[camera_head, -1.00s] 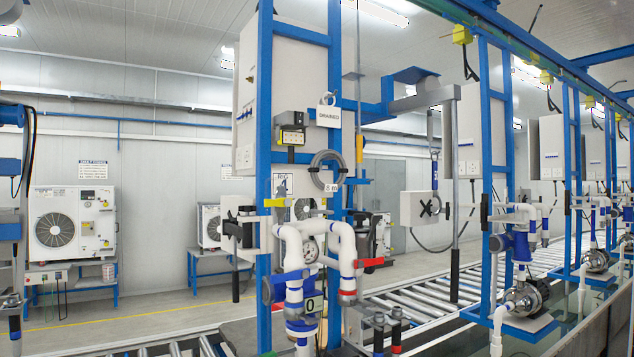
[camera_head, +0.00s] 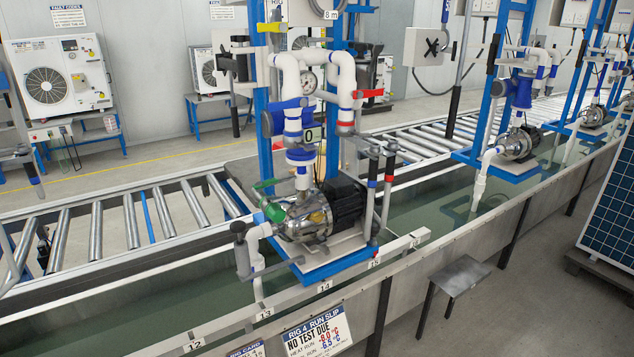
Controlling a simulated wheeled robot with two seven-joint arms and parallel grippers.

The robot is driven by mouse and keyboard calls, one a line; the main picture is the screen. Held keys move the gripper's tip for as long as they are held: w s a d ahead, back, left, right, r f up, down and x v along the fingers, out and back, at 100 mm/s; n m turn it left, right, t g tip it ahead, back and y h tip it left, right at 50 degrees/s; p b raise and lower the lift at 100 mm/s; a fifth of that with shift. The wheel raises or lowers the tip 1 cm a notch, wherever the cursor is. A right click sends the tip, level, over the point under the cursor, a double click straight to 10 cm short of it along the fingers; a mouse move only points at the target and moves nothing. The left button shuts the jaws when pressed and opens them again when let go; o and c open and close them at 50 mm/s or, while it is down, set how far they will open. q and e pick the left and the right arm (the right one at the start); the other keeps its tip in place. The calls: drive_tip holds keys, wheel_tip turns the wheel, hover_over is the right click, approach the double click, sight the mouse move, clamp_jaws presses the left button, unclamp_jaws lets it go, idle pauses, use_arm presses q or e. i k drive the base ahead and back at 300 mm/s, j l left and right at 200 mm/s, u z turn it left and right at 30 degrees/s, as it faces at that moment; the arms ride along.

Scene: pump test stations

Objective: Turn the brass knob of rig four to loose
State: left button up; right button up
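Rig four is the near pump rig, with its run slip (camera_head: 317,333) on the trough front reading "RIG 4 RUN SLIP, NO TEST DUE". Its silver pump (camera_head: 307,215) with a black motor (camera_head: 345,203) sits on a blue base over the trough. White pipes (camera_head: 346,75) rise above it, with a round gauge (camera_head: 309,83), a blue valve (camera_head: 285,114) and a red lever (camera_head: 368,93). A green valve handle (camera_head: 268,185) is at the pump's inlet side. I cannot make out a brass knob clearly.
The water trough's metal front edge (camera_head: 400,246) lies between me and the pump. A small grey stool (camera_head: 458,274) stands before it on the right. A solar panel (camera_head: 612,215) stands at the right edge. A roller conveyor (camera_head: 130,220) runs behind.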

sight(316, 217)
drive_tip(key=i+l+u, duration=0.2)
drive_tip(key=u, duration=0.2)
drive_tip(key=i+l+u, duration=0.1)
drive_tip(key=l+u, duration=0.3)
